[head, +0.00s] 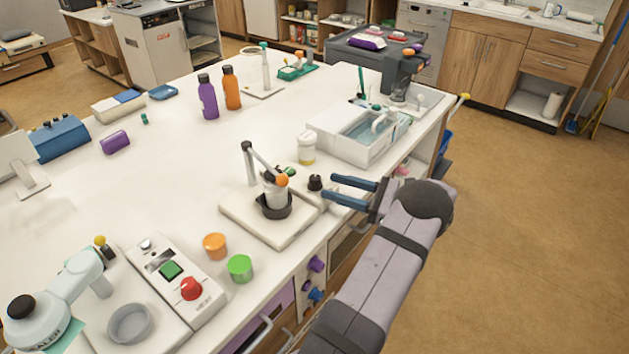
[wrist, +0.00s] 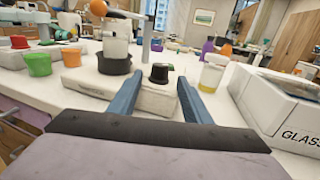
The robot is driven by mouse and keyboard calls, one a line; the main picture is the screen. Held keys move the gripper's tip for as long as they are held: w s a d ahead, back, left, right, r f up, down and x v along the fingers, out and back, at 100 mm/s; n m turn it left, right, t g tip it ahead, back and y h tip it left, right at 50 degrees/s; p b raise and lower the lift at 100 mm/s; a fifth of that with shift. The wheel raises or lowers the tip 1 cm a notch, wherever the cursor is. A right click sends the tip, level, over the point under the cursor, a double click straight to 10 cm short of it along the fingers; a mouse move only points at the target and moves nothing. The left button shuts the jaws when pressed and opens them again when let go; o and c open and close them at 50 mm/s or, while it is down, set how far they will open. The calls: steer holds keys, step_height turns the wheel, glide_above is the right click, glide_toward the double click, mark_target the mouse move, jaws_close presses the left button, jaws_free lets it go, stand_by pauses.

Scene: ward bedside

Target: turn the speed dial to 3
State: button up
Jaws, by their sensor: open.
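A black dial (head: 315,183) sits on a small white block at the right end of the white stirring machine (head: 240,215). In the wrist view the dial (wrist: 160,73) stands upright on its white block (wrist: 157,98), straight ahead between my two blue fingers. My gripper (head: 329,187) is open and level, to the right of the dial in the head view, with the fingertips close to it. In the wrist view my gripper (wrist: 159,80) has nothing between its pads that I can see held. The dial's scale and pointer are too small to read.
The machine's black bowl and orange-topped arm (head: 281,180) stand left of the dial. Orange (head: 215,245) and green (head: 239,268) cups and a red-knobbed panel (head: 190,288) are at the front left.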

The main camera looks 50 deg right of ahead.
mark_target(321, 183)
steer(key=shift+p+x, duration=0.9)
steer(key=shift+x, duration=2.4)
steer(key=c, duration=1)
